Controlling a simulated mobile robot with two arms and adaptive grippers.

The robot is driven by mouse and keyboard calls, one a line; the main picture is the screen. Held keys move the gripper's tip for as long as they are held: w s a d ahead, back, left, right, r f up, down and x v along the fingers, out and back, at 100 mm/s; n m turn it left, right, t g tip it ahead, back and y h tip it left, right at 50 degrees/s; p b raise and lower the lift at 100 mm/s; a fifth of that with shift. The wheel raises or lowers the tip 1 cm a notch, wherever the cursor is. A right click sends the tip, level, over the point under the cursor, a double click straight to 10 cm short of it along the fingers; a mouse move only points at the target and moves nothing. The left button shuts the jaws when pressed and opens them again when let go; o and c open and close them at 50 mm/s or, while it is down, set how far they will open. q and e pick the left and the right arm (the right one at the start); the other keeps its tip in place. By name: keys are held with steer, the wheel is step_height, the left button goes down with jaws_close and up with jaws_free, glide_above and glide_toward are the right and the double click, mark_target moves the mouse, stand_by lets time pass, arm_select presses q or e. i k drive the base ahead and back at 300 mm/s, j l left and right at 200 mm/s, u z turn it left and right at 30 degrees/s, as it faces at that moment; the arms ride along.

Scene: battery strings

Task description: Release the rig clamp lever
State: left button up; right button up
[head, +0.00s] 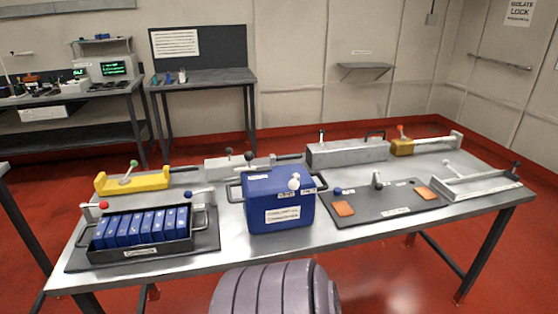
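Several levers with ball knobs stand on the steel table (250,262); labels are too small to tell which is the rig clamp lever. A green-knobbed lever (129,171) leans on a yellow block (150,182) at the back left. A red-knobbed lever (97,206) and a blue-knobbed lever (196,194) flank a black tray (140,252) of blue cells. A white knob (294,183) shows at the blue case (270,226). A dark-knobbed lever (377,179) stands on the dark mat (385,204) at right. Neither gripper is in view.
Orange pads (343,209) lie on the right mat. A shallow metal tray (475,187) sits at the right end. The table's front edge is mostly clear.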

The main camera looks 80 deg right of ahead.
mark_target(379, 186)
steer(key=k+j+z, duration=0.15)
steer(key=z, duration=3.25)
